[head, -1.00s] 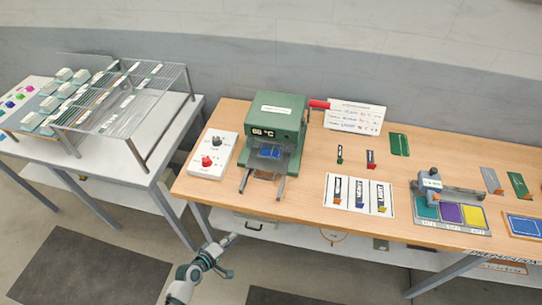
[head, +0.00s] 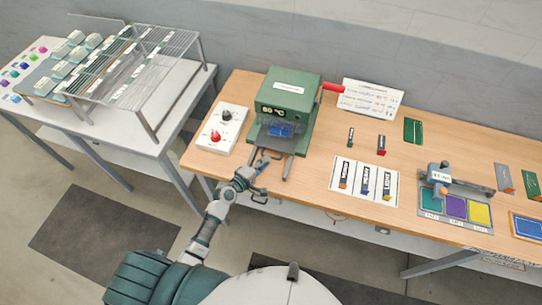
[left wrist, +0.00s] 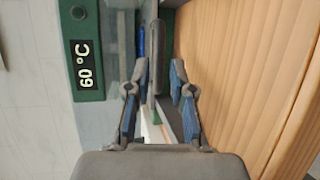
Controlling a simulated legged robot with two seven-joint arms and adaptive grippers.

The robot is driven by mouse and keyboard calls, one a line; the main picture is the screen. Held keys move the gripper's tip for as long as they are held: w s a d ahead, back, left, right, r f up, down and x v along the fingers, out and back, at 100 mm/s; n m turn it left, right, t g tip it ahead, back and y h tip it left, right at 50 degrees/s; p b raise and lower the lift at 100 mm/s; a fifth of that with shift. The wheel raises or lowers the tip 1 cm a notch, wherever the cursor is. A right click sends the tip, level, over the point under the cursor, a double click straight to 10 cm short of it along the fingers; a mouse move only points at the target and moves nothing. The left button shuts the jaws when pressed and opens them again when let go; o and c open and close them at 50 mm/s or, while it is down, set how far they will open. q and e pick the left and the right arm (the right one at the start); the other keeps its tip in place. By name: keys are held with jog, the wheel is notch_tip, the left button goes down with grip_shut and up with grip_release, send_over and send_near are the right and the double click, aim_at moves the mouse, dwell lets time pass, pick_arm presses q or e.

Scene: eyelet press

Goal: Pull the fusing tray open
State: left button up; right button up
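The green fusing press (head: 292,93) stands on the wooden table with its display reading 60 °C. It also shows in the left wrist view (left wrist: 88,90). The fusing tray is inside it, seen as a blue patch (head: 279,130) behind the clear front. Two grey rails stick out at the front; the right one (head: 288,167) is clear to see, the left one partly hidden. My left gripper (head: 264,172) is open at the press front. In the left wrist view its fingers (left wrist: 160,72) stand either side of a grey bar (left wrist: 155,45), with gaps visible. My right gripper is out of view.
A white control box (head: 221,130) with a red and a black knob stands left of the press. A white card with strips (head: 362,182) and a colour-pad tray (head: 455,212) lie to the right.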

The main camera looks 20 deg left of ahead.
pick_arm(q)
jog(key=x, duration=0.3)
jog(key=shift+w+d, duration=0.25)
jog(key=shift+w+f, duration=0.15)
jog(key=shift+w, duration=0.15)
jog(key=shift+a, duration=0.1)
jog(key=shift+c, duration=1)
grip_shut()
jog(key=shift+s, duration=0.1)
